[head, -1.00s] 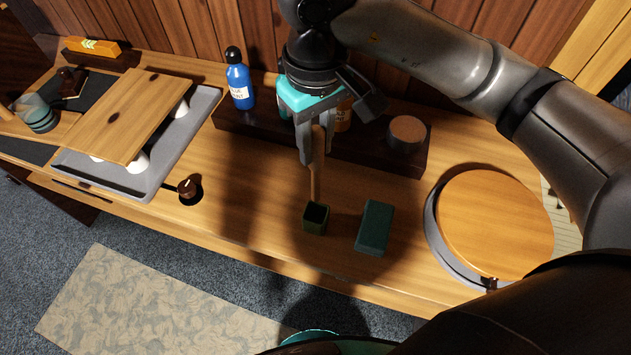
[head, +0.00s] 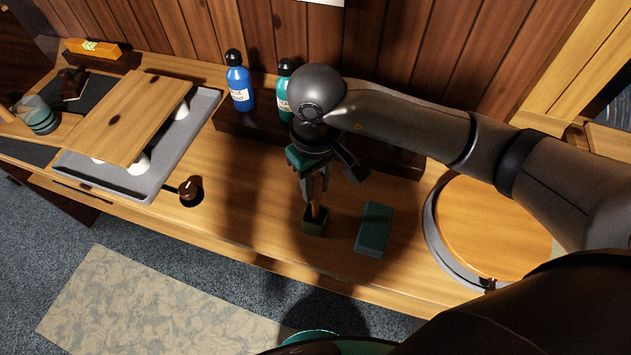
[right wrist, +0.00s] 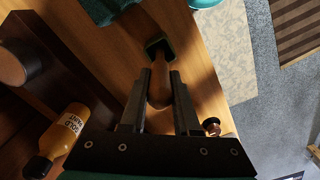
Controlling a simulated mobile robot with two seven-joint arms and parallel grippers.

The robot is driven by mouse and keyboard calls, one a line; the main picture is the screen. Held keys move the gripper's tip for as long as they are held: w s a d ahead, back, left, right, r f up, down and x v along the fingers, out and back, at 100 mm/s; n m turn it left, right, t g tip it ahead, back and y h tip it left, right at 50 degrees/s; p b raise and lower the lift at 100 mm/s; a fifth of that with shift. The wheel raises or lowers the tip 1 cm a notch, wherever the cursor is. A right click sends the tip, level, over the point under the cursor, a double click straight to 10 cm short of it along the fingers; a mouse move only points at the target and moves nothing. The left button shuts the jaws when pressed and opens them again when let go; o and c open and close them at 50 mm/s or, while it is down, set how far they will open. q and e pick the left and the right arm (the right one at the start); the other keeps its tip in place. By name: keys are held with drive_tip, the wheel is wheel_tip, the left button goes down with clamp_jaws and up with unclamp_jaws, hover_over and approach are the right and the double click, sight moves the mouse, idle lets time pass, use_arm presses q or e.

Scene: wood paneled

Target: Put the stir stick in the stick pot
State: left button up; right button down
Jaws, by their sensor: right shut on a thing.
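My left gripper is not in view.
A dark green block (head: 374,230) lies just right of the pot. A round wooden lid (head: 492,228) is farther right. Blue (head: 239,84) and teal (head: 284,90) bottles stand behind. A grey tray (head: 181,150) is at left.

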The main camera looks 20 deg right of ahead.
drive_tip(key=shift+f, duration=0.1)
drive_tip(key=c, duration=1.1)
unclamp_jaws()
drive_tip(key=shift+f, duration=0.1)
drive_tip(key=o, duration=0.5)
drive_tip(key=shift+c, duration=0.2)
drive_tip(key=shift+r, duration=0.4)
wheel_tip(320, 180, up, 12)
drive_tip(key=shift+f+b, duration=0.15)
drive_tip(key=shift+b, duration=0.4)
drive_tip(key=shift+s, duration=0.1)
